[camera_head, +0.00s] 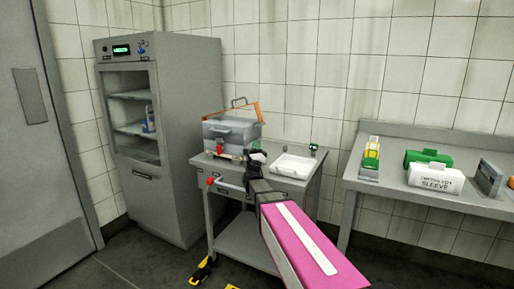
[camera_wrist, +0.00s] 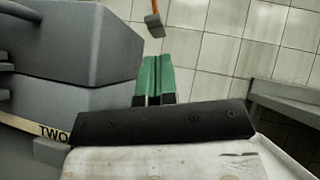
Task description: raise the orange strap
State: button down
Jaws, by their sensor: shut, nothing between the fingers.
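The orange strap (camera_head: 230,110) shows in the head view as a thin slanted loop standing above the grey lidded case (camera_head: 232,132) on the cart. In the wrist view a short piece of orange strap (camera_wrist: 155,7) hangs at the top with a grey block at its lower end. The case (camera_wrist: 60,45) fills the left of that view. My gripper (camera_head: 256,157) is in front of the case's right side in the head view. In the wrist view its green fingers (camera_wrist: 153,75) are together and empty, apart from the strap.
A white tray (camera_head: 296,167) sits on the cart (camera_head: 285,181) right of the case. A grey cabinet (camera_head: 200,150) stands left; a bench (camera_head: 390,183) with several items stands right.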

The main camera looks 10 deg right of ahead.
jog(key=x, duration=0.7)
jog(key=shift+r, duration=0.1)
